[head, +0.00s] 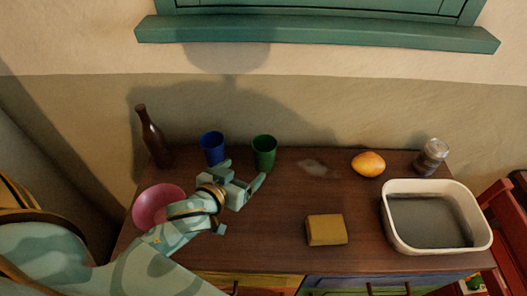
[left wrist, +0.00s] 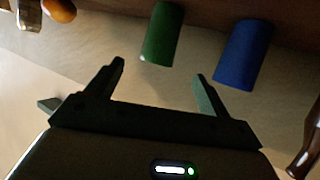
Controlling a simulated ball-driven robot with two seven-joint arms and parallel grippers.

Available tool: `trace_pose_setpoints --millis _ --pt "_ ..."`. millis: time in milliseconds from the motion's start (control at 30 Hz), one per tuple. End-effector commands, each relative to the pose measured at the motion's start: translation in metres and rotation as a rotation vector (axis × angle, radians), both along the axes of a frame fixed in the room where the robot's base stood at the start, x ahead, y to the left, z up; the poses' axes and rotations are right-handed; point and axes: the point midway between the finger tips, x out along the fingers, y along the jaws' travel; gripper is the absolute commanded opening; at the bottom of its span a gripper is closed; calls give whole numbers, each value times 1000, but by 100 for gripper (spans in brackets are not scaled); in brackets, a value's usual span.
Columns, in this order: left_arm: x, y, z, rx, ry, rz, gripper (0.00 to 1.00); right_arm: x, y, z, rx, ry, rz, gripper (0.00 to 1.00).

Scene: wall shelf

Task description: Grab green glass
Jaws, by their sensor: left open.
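The green glass (head: 264,152) stands upright at the back of the brown cabinet top, right of the blue glass (head: 212,148). My left gripper (head: 244,177) is open and empty, just in front of the green glass and apart from it. In the left wrist view, the green glass (left wrist: 163,34) lies beyond the gap between the open fingers of my left gripper (left wrist: 160,82). The blue glass (left wrist: 243,50) shows to its right there. My right gripper is not in view.
A brown bottle (head: 153,138) stands back left, with a pink bowl (head: 150,207) in front, partly behind my left arm. A yellow-brown block (head: 326,230), an orange fruit (head: 368,164), a jar (head: 431,157) and a white basin (head: 398,236) are to the right.

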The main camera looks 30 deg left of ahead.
Motion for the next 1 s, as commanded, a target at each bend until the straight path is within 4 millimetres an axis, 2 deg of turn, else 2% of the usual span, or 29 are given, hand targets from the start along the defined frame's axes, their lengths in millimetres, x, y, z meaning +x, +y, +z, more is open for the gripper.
trace_pose_setpoints --millis 133,300,500,800,1000 --pt "37 0 -18 1 -2 0 80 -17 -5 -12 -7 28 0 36" --pt "67 -1 -30 1 0 0 80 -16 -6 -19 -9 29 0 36" --pt "82 -1 -35 1 1 0 80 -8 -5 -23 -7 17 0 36" --pt "124 -1 -51 2 1 0 80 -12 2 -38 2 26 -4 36" --pt "127 -1 -50 0 1 0 80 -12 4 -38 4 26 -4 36"
